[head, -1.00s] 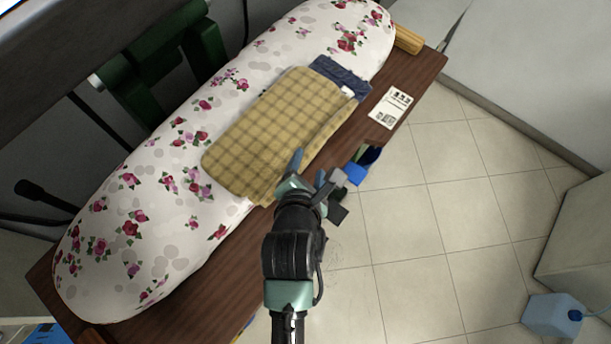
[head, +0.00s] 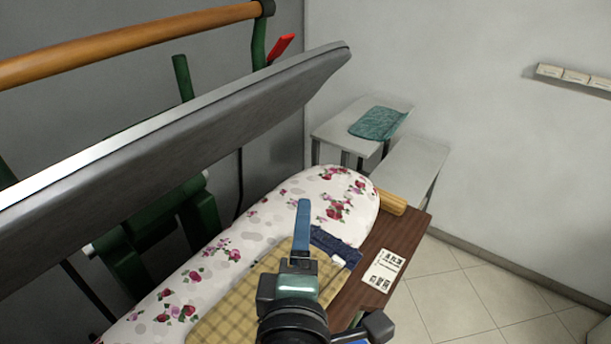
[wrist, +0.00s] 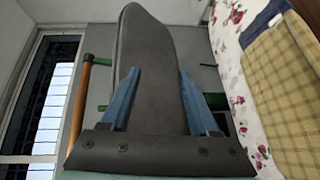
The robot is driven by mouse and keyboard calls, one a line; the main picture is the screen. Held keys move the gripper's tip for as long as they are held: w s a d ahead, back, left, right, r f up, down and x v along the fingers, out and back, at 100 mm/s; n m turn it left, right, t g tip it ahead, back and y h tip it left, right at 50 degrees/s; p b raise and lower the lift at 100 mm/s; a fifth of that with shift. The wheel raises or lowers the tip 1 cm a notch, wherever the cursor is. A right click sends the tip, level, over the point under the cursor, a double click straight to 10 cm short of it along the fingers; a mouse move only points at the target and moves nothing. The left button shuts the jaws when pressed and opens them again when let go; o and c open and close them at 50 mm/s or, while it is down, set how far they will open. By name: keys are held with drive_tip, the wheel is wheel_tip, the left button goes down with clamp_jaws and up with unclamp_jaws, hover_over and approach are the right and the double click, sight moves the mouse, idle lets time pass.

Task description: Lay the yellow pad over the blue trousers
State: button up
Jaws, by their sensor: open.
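The yellow checked pad (head: 237,312) lies on the floral ironing board (head: 222,252), spread over the blue trousers (head: 335,246). Only a dark blue strip of the trousers shows past the pad's far end; the rest is hidden. My gripper (head: 303,225) is raised above the pad and hides part of it in the head view. In the wrist view the two blue fingers of my gripper (wrist: 158,95) stand apart with nothing between them. The pad (wrist: 285,85) and a dark blue edge of the trousers (wrist: 263,20) show at the right there.
A large grey press plate (head: 190,140) with a wooden handle (head: 130,42) hangs over the board's left side. A printed card (head: 385,268) lies on the brown wooden ledge (head: 408,238). A teal folded cloth (head: 377,123) lies on a pale table at the back.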

drive_tip(key=s+r+m+t, duration=0.2)
drive_tip(key=r+m, duration=0.3)
drive_tip(key=r, duration=0.7)
drive_tip(key=s+r+m+t, duration=0.3)
drive_tip(key=r+m+t, duration=0.2)
drive_tip(key=r, duration=0.7)
drive_tip(key=s+r+m+t, duration=0.3)
drive_tip(key=r+m, duration=0.4)
drive_tip(key=r, duration=0.5)
drive_tip(key=shift+d+t+y, duration=0.25)
drive_tip(key=shift+t+y, duration=0.15)
drive_tip(key=shift+w, duration=0.1)
wheel_tip(320, 180, down, 2)
drive_tip(key=shift+f+b, duration=0.1)
drive_tip(key=shift+b, duration=0.95)
drive_tip(key=shift+o, duration=0.3)
